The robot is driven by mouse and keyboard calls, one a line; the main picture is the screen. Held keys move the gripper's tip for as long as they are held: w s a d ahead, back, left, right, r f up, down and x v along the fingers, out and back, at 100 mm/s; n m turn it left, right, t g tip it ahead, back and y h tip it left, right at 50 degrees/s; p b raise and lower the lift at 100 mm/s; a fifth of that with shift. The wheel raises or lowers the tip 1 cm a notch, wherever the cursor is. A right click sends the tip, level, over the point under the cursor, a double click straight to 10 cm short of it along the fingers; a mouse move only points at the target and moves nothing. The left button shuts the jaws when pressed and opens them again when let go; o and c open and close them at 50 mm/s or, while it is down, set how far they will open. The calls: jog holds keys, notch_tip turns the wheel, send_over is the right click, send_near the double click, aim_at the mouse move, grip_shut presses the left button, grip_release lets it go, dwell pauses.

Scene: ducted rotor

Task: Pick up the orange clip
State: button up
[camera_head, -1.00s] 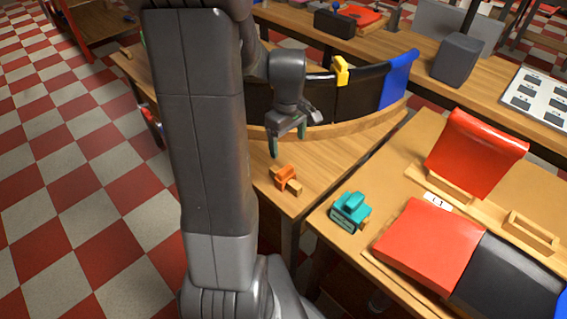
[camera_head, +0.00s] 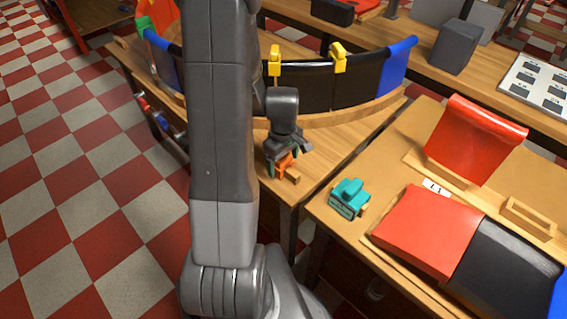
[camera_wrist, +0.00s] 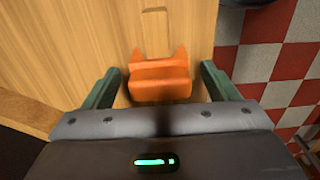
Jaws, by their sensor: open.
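The orange clip (camera_head: 284,164) sits on a small wooden block on the wooden table in the head view, partly hidden by my gripper (camera_head: 281,160). In the wrist view the orange clip (camera_wrist: 160,84) lies between the two green fingers of my gripper (camera_wrist: 162,85), with a gap on each side. My gripper is open, points down over the clip and holds nothing.
A curved wall of black and blue panels (camera_head: 397,72) with yellow clips (camera_head: 339,57) stands behind. A teal clip (camera_head: 349,198) and red panel (camera_head: 428,236) lie on the right table. The table edge is close to the orange clip.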

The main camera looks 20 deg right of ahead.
jog(key=shift+f, duration=0.2)
jog(key=c, duration=1.1)
jog(key=shift+o, duration=0.2)
notch_tip(320, 180, up, 10)
jog(key=shift+r+p, duration=0.1)
jog(key=shift+p, duration=0.4)
jog(key=shift+r+p, duration=1.85)
jog(key=shift+r, duration=0.6)
